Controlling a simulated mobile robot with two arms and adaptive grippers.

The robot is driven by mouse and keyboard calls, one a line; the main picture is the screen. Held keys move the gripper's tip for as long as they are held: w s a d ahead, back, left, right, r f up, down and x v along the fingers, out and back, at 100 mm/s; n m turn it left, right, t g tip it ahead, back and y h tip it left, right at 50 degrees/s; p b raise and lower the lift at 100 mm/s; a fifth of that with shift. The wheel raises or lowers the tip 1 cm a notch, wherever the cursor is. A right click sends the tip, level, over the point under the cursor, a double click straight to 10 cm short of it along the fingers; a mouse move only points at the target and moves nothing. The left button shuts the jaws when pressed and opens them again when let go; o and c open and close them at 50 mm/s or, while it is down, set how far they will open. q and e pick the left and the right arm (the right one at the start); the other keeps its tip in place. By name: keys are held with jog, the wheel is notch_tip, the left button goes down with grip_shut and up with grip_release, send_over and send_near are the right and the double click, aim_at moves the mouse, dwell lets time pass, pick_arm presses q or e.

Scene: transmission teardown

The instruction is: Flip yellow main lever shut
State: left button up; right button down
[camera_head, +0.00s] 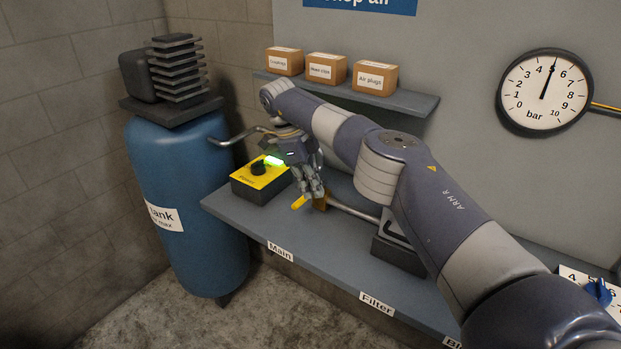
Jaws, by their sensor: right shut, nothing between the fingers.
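The yellow main lever (299,202) shows as a short yellow handle by the brass valve body (320,203), above the "Main" label on the shelf edge. The lever points toward the lower left, out from the pipe. My right gripper (317,193) is shut and empty, right at the valve, just above and beside the lever. I cannot tell whether its fingertips touch the lever. My right arm comes in from the lower right and hides part of the pipe and wall. My left gripper is not in view.
A yellow switch box (258,180) with a black knob and green light sits left of the gripper. A blue tank (180,250) stands at the left. A gauge (545,92) reads about 5 bar. Small boxes (327,68) sit on an upper shelf (410,101).

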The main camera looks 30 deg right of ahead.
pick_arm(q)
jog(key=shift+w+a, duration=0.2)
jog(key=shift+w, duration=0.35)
pick_arm(e)
jog(key=v, duration=0.2)
jog(key=d+v, duration=0.1)
jog(key=shift+a+r, duration=0.2)
jog(key=shift+r, duration=0.3)
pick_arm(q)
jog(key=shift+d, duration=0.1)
